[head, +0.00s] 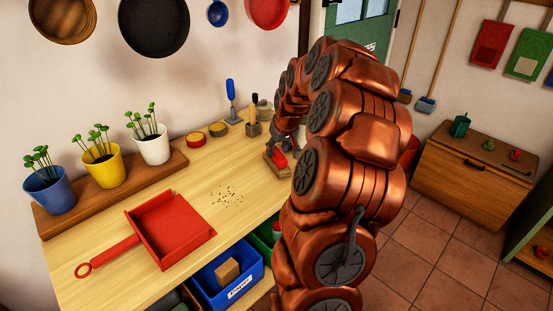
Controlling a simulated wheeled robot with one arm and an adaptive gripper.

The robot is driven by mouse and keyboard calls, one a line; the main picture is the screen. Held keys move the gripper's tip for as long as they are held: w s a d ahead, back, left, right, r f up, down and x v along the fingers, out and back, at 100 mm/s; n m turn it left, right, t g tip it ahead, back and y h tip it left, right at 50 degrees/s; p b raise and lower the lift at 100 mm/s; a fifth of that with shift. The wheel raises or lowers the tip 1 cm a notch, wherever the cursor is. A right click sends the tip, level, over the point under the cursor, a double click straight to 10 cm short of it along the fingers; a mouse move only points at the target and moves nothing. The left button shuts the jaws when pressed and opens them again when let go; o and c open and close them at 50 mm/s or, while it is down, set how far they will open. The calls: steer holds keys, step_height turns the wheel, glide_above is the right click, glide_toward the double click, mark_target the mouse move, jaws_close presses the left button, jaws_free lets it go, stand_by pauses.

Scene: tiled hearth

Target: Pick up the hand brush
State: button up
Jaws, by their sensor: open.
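A small red and tan object, which looks like the hand brush (279,161), lies on the wooden worktop (185,245) near its right end. My copper-coloured arm hides part of it. My gripper (283,146) is open just above and beside the brush, with its dark fingers partly hidden by the arm. I cannot tell whether the fingers touch the brush. A red dustpan (172,228) lies on the worktop at the front left, and a patch of dark crumbs (226,195) lies between the dustpan and the brush.
Three potted seedlings stand on a wooden board (175,164) at the back left. Small round tins (217,129), a blue-handled tool (232,100) and a holder (253,129) stand along the wall. A blue bin (228,290) sits below. A wooden cabinet (470,185) stands right.

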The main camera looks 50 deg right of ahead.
steer(key=shift+x, duration=1.25)
steer(key=shift+f, duration=0.25)
jaws_close()
